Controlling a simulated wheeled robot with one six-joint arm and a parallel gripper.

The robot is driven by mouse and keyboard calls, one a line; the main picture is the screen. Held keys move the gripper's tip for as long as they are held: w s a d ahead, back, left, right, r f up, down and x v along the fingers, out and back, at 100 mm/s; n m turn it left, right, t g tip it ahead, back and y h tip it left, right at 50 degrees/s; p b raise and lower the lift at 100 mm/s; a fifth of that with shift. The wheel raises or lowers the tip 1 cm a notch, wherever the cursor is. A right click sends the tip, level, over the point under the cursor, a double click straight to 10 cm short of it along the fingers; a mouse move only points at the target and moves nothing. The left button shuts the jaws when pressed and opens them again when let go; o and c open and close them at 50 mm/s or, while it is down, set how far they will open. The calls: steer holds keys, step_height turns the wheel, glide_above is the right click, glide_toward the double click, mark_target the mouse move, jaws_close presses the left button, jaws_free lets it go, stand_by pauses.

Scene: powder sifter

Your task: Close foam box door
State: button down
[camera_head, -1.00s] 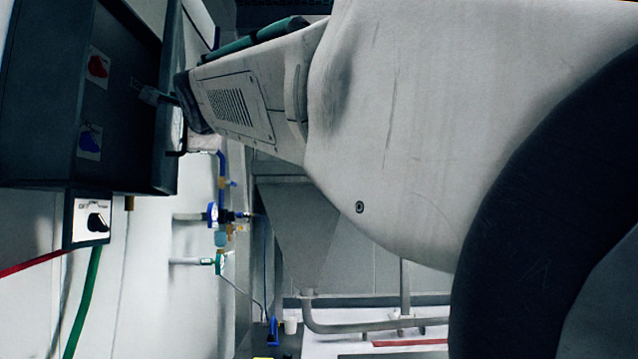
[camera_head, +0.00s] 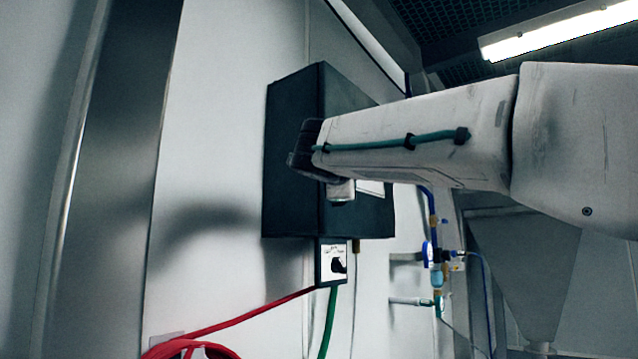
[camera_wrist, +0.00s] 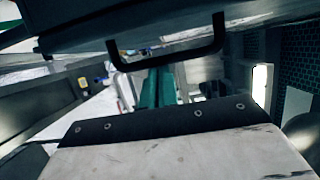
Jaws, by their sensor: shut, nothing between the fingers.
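The dark foam box (camera_head: 292,185) hangs on the pale wall in the head view. Its left side and front show. The door (camera_head: 378,222) looks flush with the box and no gap shows, but my arm hides much of it. A pale label shows on it below my arm. My gripper (camera_head: 306,158) is at the dark end of my arm, just in front of the box, shut and empty. I cannot tell if it touches the door. In the wrist view, a black U-shaped handle (camera_wrist: 167,60) hangs from a dark panel at the top.
A switch box (camera_head: 332,264) with a knob is under the foam box. A red hose (camera_head: 245,318) and a green hose (camera_head: 328,325) run below. Blue valves and pipes (camera_head: 437,257) stand to the right. The wall at left is clear.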

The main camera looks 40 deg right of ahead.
steer(key=shift+w+a, duration=0.3)
steer(key=shift+w, duration=0.25)
steer(key=shift+w+a, duration=0.3)
steer(key=shift+w, duration=0.2)
steer(key=shift+s+d, duration=0.1)
steer(key=shift+s, duration=0.05)
steer(key=s, duration=0.5)
steer(key=w+a, duration=0.5)
steer(key=a, duration=0.2)
steer(key=shift+r+m+g, duration=0.25)
steer(key=shift+m+g, duration=0.15)
